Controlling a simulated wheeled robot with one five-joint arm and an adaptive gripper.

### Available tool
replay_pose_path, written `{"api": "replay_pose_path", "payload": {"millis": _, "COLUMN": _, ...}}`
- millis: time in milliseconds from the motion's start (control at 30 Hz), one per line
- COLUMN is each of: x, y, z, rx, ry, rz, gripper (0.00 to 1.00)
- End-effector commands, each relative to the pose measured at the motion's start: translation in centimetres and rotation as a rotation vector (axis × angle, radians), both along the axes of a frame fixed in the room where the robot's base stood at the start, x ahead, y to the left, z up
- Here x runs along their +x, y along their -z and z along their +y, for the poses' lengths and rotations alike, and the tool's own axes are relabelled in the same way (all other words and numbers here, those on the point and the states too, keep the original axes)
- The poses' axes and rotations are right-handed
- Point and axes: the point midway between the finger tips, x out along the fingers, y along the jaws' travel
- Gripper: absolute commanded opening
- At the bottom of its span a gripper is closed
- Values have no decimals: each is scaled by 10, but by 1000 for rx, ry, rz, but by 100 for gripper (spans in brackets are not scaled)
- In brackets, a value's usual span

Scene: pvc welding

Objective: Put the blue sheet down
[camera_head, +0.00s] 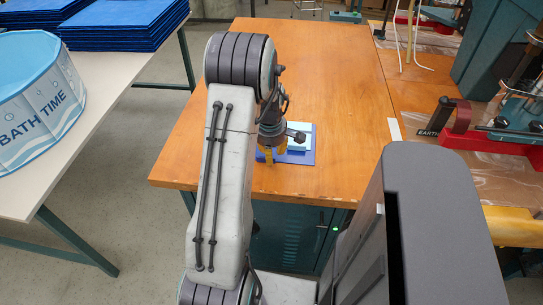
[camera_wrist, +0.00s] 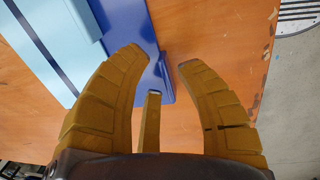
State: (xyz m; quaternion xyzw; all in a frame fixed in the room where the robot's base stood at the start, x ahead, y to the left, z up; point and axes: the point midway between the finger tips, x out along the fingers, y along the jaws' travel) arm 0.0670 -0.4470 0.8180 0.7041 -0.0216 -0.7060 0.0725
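The blue sheet (camera_head: 307,158) lies flat on the wooden table near its front edge, with a light blue piece (camera_head: 299,137) on top. My gripper (camera_head: 272,156) is over its left part and hides some of it. In the wrist view, the dark blue sheet (camera_wrist: 125,18) and the light blue piece (camera_wrist: 30,50) fill the upper left. My yellow gripper fingers (camera_wrist: 163,64) are spread apart with nothing clamped between them. The left fingertip overlaps the sheet, and the right one is over bare wood. I cannot tell whether any finger touches the sheet.
The wooden table (camera_head: 335,65) is clear behind the sheet. A red vise (camera_head: 460,125) and machines stand at the right. A grey-white table (camera_head: 110,80) at left holds a stack of blue sheets (camera_head: 120,25) and a round "BATH TIME" tub (camera_head: 40,100).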

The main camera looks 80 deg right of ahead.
Motion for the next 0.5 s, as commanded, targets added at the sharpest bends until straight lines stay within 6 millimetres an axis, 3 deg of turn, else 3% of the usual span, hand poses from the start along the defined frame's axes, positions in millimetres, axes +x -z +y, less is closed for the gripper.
{"api": "replay_pose_path", "payload": {"millis": 300, "x": 0, "y": -58, "z": 7, "rx": -5, "ry": 0, "rz": 0, "gripper": 33}}
{"api": "replay_pose_path", "payload": {"millis": 500, "x": -1, "y": -84, "z": 11, "rx": -3, "ry": 0, "rz": 0, "gripper": 33}}
